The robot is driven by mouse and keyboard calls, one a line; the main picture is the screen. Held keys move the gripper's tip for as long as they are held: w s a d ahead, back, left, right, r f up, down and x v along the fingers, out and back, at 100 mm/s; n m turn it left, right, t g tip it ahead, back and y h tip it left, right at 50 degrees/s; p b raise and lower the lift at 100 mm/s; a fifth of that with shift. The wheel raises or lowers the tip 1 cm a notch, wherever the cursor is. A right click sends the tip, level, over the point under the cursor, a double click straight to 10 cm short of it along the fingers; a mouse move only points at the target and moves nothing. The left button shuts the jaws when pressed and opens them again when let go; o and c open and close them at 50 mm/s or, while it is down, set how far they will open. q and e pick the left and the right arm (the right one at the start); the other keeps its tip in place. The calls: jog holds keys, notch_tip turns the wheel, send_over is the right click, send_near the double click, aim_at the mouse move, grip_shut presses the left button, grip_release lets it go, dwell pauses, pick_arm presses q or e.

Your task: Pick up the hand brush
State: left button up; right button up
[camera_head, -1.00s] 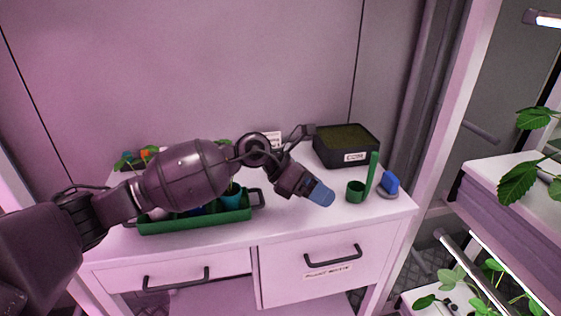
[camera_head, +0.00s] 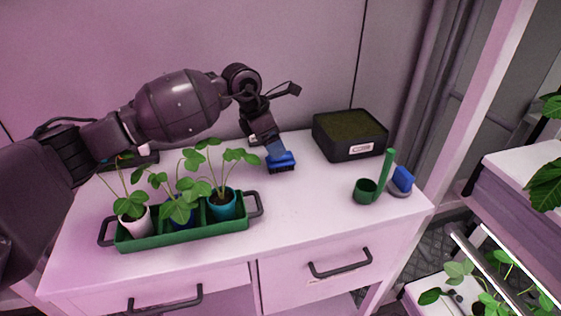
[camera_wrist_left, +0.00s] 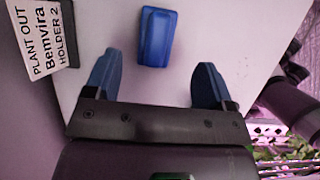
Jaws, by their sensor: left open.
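The hand brush, a small blue block (camera_head: 284,166), lies on the white bench top behind the green planter tray. In the left wrist view the blue block (camera_wrist_left: 157,37) lies just beyond my open fingers, roughly centred between them and apart from both. My left gripper (camera_head: 275,150) points down at the brush and partly covers it in the head view. In the wrist view its two blue fingers (camera_wrist_left: 157,75) are spread wide with nothing between them. My right gripper is out of view.
A green tray (camera_head: 183,239) with several potted plants stands in front left. A black soil box (camera_head: 350,150) is to the right. A green scoop (camera_head: 366,190) and a blue block (camera_head: 402,179) on a grey dish stand at the right. A printed card (camera_wrist_left: 38,42) is close by.

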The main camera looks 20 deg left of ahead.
pick_arm(q)
jog(key=x, duration=0.6)
jog(key=shift+w+a+f+b, duration=0.1)
jog(key=shift+w+f+b, duration=0.05)
jog(key=shift+f+b, duration=0.25)
jog(key=shift+r, duration=0.1)
jog(key=c, duration=1.1)
jog(key=shift+r, duration=0.1)
notch_tip(320, 180, up, 20)
jog(key=p, duration=0.1)
jog(key=shift+p, duration=0.4)
